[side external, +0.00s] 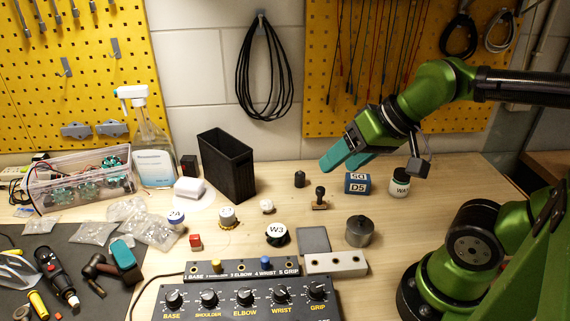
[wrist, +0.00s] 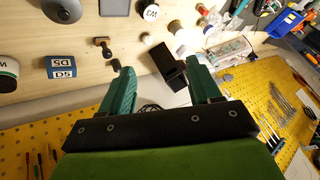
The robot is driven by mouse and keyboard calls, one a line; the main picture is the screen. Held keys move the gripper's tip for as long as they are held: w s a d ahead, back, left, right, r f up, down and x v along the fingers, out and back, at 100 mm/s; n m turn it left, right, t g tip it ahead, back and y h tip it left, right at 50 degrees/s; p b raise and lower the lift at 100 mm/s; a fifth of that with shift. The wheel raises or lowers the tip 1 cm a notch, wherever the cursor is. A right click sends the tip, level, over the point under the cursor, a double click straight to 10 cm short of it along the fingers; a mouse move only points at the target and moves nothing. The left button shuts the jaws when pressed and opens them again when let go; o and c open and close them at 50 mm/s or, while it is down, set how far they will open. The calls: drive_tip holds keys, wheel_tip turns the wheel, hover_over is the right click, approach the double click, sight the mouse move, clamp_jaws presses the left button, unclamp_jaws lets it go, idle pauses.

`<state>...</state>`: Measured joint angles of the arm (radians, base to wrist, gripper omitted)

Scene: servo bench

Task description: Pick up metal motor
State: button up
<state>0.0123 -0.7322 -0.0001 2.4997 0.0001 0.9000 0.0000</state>
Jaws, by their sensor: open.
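The metal motor looks to be the grey metal cylinder (side external: 359,232) with a small knob or shaft on top, standing upright on the wooden bench right of centre. In the wrist view a grey round thing (wrist: 62,10) at the top left edge, cut off by the frame, looks like the same motor. My gripper (side external: 338,163) is open and empty, raised above the rear of the bench, behind and above the motor. In the wrist view its two teal fingers (wrist: 160,68) are spread apart with nothing held between them.
A dark flat plate (side external: 314,240) and a light metal bar with holes (side external: 336,263) lie close beside the motor. Behind are a blue D5 box (side external: 357,183), a white jar (side external: 399,184) and a stamp (side external: 319,198). A black open bin (side external: 227,165) stands left; a control box (side external: 245,299) lies in front.

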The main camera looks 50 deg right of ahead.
drive_tip(key=w+d+f+g+h, duration=0.1)
drive_tip(key=w+d+f+g, duration=0.2)
drive_tip(key=w+d, duration=0.6)
drive_tip(key=n+g, duration=0.2)
drive_tip(key=n, duration=0.4)
hover_over(299, 173)
drive_tip(key=s+d, duration=0.2)
wheel_tip(299, 173, down, 5)
drive_tip(key=f, duration=0.3)
drive_tip(key=w+f, duration=0.1)
drive_tip(key=f, duration=0.6)
drive_tip(key=shift+w+a+f, duration=0.25)
drive_tip(key=shift+w+a, duration=0.15)
drive_tip(key=f, duration=0.5)
drive_tip(key=shift+w+a, duration=0.25)
drive_tip(key=shift+a, duration=0.15)
drive_tip(key=c, duration=1.1)
